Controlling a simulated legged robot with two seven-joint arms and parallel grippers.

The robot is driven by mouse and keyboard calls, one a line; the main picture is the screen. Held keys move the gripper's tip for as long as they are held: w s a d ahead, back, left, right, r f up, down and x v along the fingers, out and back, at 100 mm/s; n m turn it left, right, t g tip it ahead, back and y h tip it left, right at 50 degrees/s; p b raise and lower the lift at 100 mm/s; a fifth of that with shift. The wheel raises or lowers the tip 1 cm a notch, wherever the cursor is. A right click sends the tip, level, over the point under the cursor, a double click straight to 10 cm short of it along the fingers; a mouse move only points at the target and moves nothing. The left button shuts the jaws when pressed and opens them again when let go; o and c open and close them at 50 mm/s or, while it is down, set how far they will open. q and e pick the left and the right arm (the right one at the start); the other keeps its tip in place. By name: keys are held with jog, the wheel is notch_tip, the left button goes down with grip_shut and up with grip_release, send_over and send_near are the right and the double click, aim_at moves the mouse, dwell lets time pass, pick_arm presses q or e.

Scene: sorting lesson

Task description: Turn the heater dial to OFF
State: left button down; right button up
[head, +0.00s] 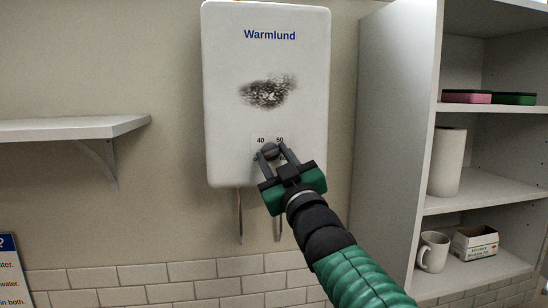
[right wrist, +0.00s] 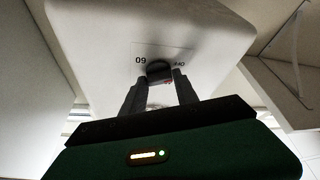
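The white Warmlund heater (head: 305,60) hangs on the wall, with a dark sooty patch on its front. Its dark round dial (head: 269,151) is low on the front, below the printed 40 and 50. My right gripper (head: 272,152) reaches it from below right, one finger on each side. In the right wrist view the dial (right wrist: 159,69) fills the space between the tips of my right gripper (right wrist: 160,78), and the fingers look closed against it. An upside-down 60 shows beside it. I cannot make out the OFF mark or the dial's pointing direction. My left gripper is not in view.
A shelf unit (head: 398,110) stands close to the right, with sponges (head: 466,97), a paper roll (head: 446,162), a mug (head: 432,252) and a small box (head: 474,243). An empty wall shelf (head: 70,128) is at left. Pipes (head: 239,215) hang below the heater.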

grip_shut()
jog(key=shift+d+n+y, duration=0.1)
jog(key=shift+n+y, duration=0.2)
jog(key=shift+n, duration=0.3)
jog(key=shift+n+g+p, duration=0.3)
jog(key=shift+n+g, duration=0.1)
jog(key=shift+n, duration=0.2)
jog(key=o, duration=0.8)
grip_release()
jog(key=shift+c, duration=0.2)
